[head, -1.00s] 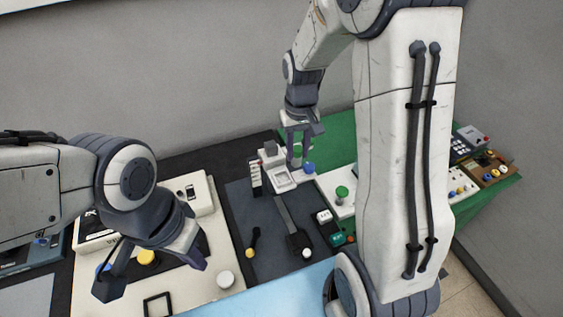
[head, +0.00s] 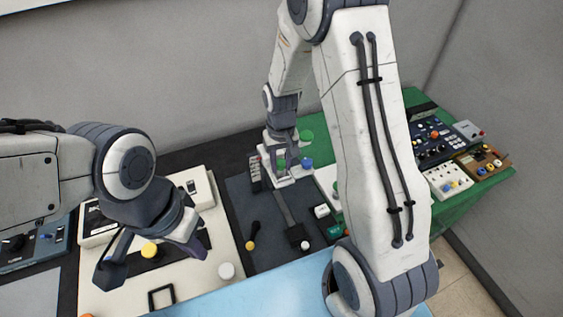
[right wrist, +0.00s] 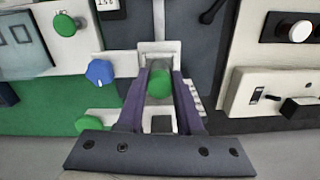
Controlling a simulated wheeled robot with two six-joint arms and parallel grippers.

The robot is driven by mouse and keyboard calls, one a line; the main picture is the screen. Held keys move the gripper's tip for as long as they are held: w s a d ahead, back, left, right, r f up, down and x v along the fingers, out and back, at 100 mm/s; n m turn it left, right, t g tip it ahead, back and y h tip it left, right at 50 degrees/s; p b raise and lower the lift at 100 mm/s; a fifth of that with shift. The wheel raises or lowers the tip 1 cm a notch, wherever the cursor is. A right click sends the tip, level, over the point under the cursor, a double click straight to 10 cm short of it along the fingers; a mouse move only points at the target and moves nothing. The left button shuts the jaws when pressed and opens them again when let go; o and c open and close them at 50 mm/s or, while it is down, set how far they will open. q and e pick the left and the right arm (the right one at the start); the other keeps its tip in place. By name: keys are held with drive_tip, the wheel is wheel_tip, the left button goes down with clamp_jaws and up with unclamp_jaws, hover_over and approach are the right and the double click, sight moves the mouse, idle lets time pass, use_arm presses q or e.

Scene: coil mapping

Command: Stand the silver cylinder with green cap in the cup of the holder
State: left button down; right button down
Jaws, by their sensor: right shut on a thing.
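My right gripper (head: 286,166) is shut on the silver cylinder with green cap (right wrist: 160,84), whose green top shows between the two fingers in the right wrist view. In the head view the green cap (head: 281,163) is partly covered by the fingers. The white holder (head: 281,182) is right below the gripper; it also shows in the right wrist view (right wrist: 158,47), beyond and around the fingers. The cylinder's lower end and the cup are hidden, so I cannot tell whether it is inside. My left gripper (head: 150,262) is open and empty above the white panel at the left.
A blue knob (head: 306,163) and a green round piece (head: 306,137) stand close to the right gripper. A dark mat with a lever (head: 285,210) lies in front. Control boxes (head: 450,180) fill the green table at the right. My right arm covers part of the table.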

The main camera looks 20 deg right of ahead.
sight(281, 162)
drive_tip(key=c, duration=0.6)
unclamp_jaws()
drive_tip(key=shift+o, duration=0.2)
drive_tip(key=shift+r, duration=0.3)
wheel_tip(281, 162, up, 10)
drive_tip(key=r+b, duration=0.1)
drive_tip(key=b, duration=0.1)
drive_tip(key=s+a+r+n, duration=0.3)
drive_tip(key=s+a+n, duration=0.1)
drive_tip(key=s+a, duration=0.55)
drive_tip(key=s+a+n+y, duration=0.1)
drive_tip(key=s+a+n, duration=0.3)
drive_tip(key=s, duration=1)
drive_tip(key=shift+a+f, duration=0.2)
drive_tip(key=shift+f, duration=0.1)
